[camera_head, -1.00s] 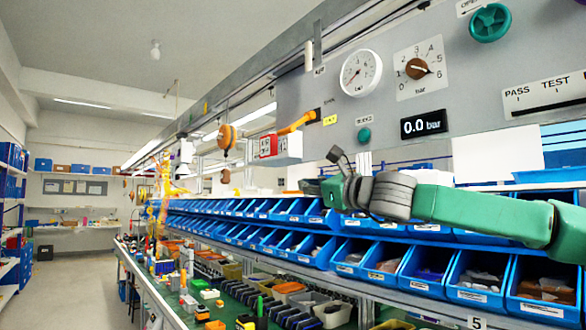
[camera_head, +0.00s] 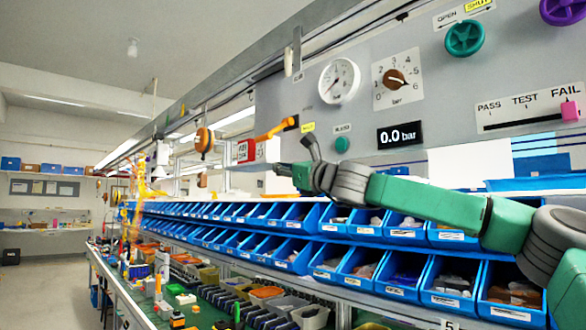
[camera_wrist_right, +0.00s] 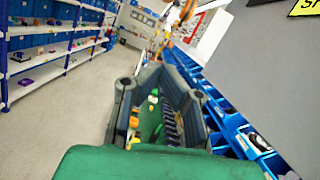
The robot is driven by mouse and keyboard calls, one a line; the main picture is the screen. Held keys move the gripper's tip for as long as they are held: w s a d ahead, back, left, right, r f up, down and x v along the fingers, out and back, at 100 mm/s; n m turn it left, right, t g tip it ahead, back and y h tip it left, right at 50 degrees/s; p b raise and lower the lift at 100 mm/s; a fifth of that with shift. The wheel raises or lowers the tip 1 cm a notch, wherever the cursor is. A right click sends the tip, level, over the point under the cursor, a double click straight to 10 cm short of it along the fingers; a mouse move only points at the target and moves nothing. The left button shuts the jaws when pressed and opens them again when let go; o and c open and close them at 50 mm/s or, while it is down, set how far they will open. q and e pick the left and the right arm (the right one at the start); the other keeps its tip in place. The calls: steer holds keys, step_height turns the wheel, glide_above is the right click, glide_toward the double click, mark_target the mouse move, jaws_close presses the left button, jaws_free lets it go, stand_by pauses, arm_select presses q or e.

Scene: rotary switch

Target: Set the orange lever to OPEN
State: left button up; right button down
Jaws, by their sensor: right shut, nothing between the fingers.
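The orange lever (camera_head: 275,129) is on the grey panel's left part in the head view. It slants down to the left from a dark piece at its upper right end. In the right wrist view the right gripper's (camera_wrist_right: 158,62) dark fingers are shut and empty. A yellow label with cut-off lettering (camera_wrist_right: 307,7) shows at upper right there. My left gripper is out of view.
The panel also carries a gauge (camera_head: 339,81), a rotary knob (camera_head: 396,79), a 0.0 bar display (camera_head: 401,135), a green handwheel (camera_head: 464,38) and a pink slider (camera_head: 569,111). Blue bins (camera_head: 404,272) stand in rows below my right arm.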

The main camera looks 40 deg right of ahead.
mark_target(276, 130)
steer(key=w+r+p, duration=0.1)
steer(key=w+a+r, duration=0.1)
steer(key=r, duration=0.1)
steer(key=r+p, duration=0.1)
steer(key=shift+w+a+r+p, duration=0.25)
steer(key=shift+w+r+p, duration=0.05)
steer(key=shift+w+p, duration=0.1)
steer(key=shift+s+a+r+m+b, duration=0.1)
steer(key=shift+a+r+m+b, duration=0.15)
steer(key=shift+a+m+b, duration=0.15)
